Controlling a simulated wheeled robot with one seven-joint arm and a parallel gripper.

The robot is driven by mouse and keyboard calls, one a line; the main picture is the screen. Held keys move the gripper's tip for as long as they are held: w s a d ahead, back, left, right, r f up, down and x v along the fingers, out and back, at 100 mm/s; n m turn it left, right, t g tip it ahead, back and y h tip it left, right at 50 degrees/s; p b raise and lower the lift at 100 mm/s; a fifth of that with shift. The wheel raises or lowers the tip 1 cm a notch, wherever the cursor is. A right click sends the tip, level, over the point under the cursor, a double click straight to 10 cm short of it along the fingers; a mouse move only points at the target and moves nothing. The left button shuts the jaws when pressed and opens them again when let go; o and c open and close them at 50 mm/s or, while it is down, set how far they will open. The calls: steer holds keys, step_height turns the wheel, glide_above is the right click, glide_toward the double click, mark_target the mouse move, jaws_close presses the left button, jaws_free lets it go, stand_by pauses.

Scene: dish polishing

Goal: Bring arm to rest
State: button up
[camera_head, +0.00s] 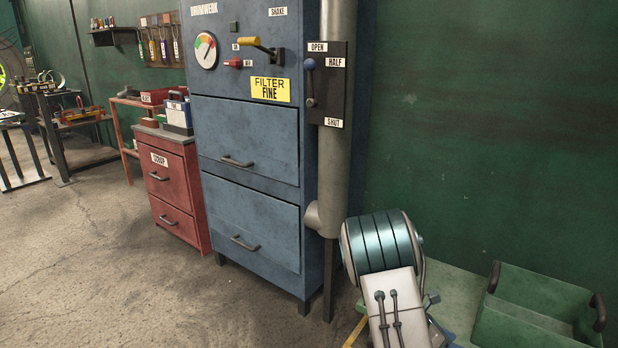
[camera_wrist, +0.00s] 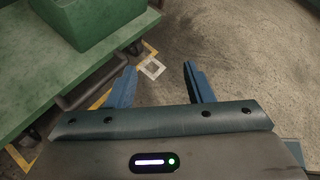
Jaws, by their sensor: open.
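My gripper (camera_wrist: 160,86) shows in the wrist view with its two blue fingers spread apart and nothing between them. In the head view my arm (camera_head: 385,245) is folded at the lower right, in front of the green bench. The gripper's fingers are hidden in the head view.
A blue cabinet (camera_head: 250,145) with a lever panel (camera_head: 327,85) and a red drawer cabinet (camera_head: 175,190) stand left. Floor at left is clear.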

steer(key=s+a+r+m+t+y+p, duration=0.1)
steer(key=s+a+r+m+y+p, duration=0.3)
steer(key=r, duration=0.9)
steer(key=s+a+r+m+t+y+p, duration=0.1)
steer(key=s+a+r+m+y+p, duration=0.3)
steer(key=s+a+r+m+p, duration=0.4)
steer(key=s+a+r+m+t+y+p, duration=0.1)
steer(key=s+a+r+m+y+p, duration=0.3)
steer(key=r, duration=1.4)
steer(key=s+a+m+p, duration=0.1)
steer(key=s+a+m, duration=0.3)
steer(key=m, duration=0.1)
steer(key=shift+s+a+p, duration=0.15)
steer(key=shift+a+p, duration=0.1)
steer(key=shift+p, duration=0.15)
steer(key=shift+r, duration=0.1)
steer(key=shift+c, duration=0.7)
